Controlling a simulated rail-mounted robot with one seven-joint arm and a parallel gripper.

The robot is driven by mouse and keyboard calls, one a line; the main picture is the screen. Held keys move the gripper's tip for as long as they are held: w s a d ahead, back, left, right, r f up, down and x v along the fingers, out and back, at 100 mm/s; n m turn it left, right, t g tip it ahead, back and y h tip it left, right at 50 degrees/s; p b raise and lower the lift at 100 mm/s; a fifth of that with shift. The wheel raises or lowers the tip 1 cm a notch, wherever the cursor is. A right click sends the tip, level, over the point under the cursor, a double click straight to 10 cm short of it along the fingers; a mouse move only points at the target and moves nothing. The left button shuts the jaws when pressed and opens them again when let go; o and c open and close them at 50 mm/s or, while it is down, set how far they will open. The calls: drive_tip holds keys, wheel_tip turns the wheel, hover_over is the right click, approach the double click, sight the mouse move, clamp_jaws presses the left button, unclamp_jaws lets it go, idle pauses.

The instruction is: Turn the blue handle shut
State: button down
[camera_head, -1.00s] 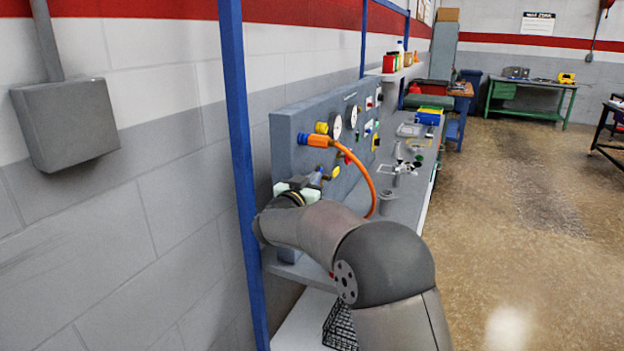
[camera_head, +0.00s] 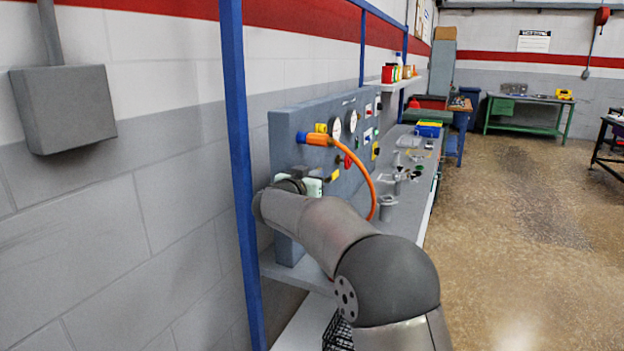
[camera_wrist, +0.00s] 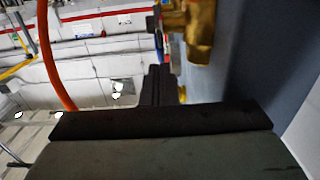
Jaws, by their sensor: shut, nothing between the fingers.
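In the wrist view my gripper (camera_wrist: 158,85) points forward with its dark fingers together and nothing visible between them. A brass valve body (camera_wrist: 199,32) is just beyond and to the right of the fingertips, close to the panel face. I cannot tell whether the fingers touch it. In the head view my wrist is at the near lower part of the grey gauge panel (camera_head: 287,150), and my arm hides the fingers.
An orange hose (camera_head: 366,172) arcs from the panel down to the bench (camera_head: 405,210); it also shows at left in the wrist view (camera_wrist: 50,60). A red handle (camera_head: 348,160) and yellow tag (camera_head: 335,175) are near my wrist. A blue post (camera_head: 236,150) stands to the left.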

drive_tip(key=shift+s+a+r+b, duration=0.1)
drive_tip(key=shift+s+r+b, duration=0.2)
drive_tip(key=r+b+v, duration=0.2)
drive_tip(key=b+v, duration=0.1)
drive_tip(key=v, duration=0.9)
drive_tip(key=shift+r+b, duration=0.3)
drive_tip(key=shift+r, duration=0.05)
drive_tip(key=shift+w, duration=0.15)
